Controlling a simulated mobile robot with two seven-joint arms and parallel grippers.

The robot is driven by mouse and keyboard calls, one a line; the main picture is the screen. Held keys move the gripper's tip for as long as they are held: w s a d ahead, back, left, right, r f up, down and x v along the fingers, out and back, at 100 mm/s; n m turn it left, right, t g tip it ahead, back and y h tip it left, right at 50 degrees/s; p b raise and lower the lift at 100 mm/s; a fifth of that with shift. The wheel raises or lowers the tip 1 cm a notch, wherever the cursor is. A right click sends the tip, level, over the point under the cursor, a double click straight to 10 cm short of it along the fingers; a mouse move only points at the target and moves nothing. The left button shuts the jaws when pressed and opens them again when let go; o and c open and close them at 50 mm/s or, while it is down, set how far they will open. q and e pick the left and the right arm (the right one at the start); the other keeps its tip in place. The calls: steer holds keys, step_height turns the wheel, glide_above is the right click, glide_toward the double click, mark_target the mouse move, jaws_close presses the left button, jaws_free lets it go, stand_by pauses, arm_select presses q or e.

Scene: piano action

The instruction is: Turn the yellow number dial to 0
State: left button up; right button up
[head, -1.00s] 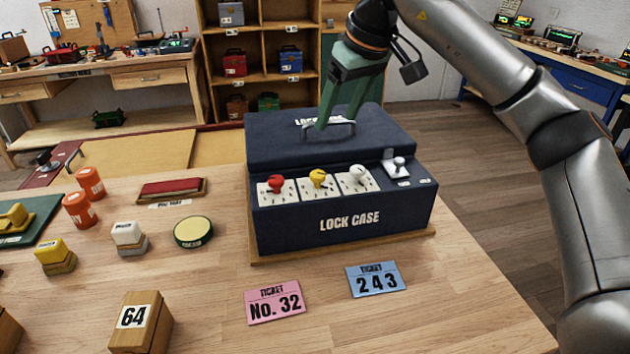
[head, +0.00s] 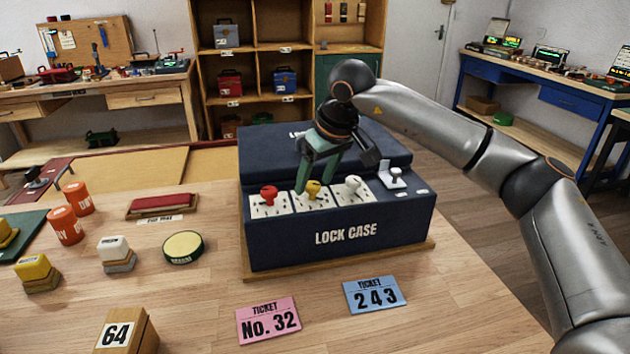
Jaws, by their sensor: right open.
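The dark blue lock case (head: 345,236) stands on a wooden base on the table, lid closed. Its sloped front has a red dial (head: 268,194), the yellow number dial (head: 313,189) in the middle and a white dial (head: 353,185), each on a white plate. The numbers are too small to read. My right gripper (head: 313,185) is open, pointing down, with its green fingers around or just above the yellow dial; I cannot tell whether they touch it. The fingers partly cover the yellow dial's plate. My left gripper is not in view.
A white lever (head: 393,177) sits right of the dials. A pink ticket (head: 268,321) and a blue ticket (head: 374,295) lie in front of the case. Several stamps, orange cylinders, a red ink pad (head: 162,203) and a round tin (head: 183,247) are to the left.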

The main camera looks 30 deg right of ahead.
steer(key=shift+w+f, duration=0.1)
steer(key=shift+f, duration=0.15)
jaws_close()
stand_by(0.5)
